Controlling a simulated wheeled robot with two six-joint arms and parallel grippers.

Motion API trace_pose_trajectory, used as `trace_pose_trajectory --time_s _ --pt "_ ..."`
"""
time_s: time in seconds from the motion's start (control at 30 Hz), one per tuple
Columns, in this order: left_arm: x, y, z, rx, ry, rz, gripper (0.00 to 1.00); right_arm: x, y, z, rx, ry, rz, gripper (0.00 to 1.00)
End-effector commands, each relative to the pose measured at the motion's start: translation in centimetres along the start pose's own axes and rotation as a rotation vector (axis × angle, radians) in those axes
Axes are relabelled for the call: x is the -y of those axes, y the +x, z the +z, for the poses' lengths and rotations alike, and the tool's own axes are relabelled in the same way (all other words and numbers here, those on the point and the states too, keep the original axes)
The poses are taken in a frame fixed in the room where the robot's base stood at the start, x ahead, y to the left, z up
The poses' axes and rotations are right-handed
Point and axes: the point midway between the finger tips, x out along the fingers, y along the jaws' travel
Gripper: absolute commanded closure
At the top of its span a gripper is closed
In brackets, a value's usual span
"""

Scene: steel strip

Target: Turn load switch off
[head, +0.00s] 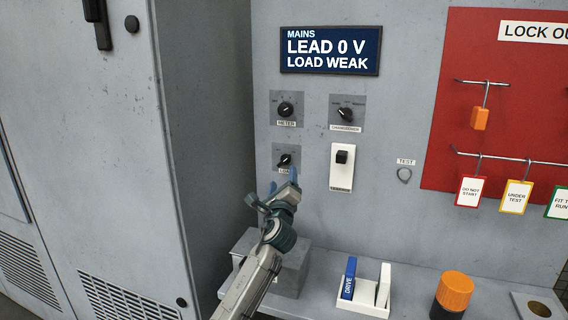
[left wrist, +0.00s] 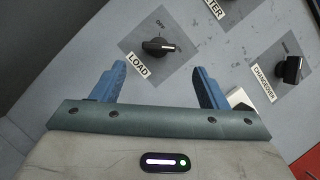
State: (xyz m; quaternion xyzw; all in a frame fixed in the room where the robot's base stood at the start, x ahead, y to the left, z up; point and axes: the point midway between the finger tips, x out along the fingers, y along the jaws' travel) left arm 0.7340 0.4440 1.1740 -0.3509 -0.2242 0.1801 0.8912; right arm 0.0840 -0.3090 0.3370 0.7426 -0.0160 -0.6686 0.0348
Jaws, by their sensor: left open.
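The load switch is a black rotary knob (head: 284,160) on a grey square plate, low on the left of the panel. Its label is partly hidden by my gripper in the head view. In the left wrist view the load knob (left wrist: 158,46) sits ahead of and between my fingers, with the label LOAD below it and its pointer turned to the right. My left gripper (head: 283,180) is open and empty, just below the knob and apart from it. Its blue fingers also show in the left wrist view (left wrist: 160,85). My right gripper is not in view.
The meter knob (head: 286,109) is above, the changeover knob (head: 345,114) at upper right. A white switch (head: 342,168) is to the right. The display (head: 330,50) reads LEAD 0 V, LOAD WEAK. A ledge (head: 325,290) below holds a rack and an orange-topped object (head: 455,290).

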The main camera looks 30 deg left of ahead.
Motion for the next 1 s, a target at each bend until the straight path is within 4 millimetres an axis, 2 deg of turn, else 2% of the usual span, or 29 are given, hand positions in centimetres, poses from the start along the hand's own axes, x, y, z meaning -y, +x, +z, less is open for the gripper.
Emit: trace_pose_trajectory --time_s 0.03,0.17,0.4,0.53,0.83,1.0 --pt "0.2 1.2 0.2 0.001 0.002 0.002 0.33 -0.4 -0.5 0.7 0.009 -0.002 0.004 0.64" --pt "0.2 3.8 0.2 0.001 0.001 0.002 0.33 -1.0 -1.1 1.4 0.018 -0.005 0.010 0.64" --pt "0.1 6.9 0.1 0.001 0.000 0.002 0.33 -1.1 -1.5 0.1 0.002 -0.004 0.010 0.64" --pt "0.0 7.7 0.1 0.000 0.000 0.000 0.33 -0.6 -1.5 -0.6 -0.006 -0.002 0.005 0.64" --pt "0.0 7.8 0.0 -0.001 -0.001 0.000 0.33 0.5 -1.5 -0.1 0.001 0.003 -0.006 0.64" --pt "0.0 7.8 0.0 -0.001 -0.001 0.001 0.66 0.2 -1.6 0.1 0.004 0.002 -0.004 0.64"
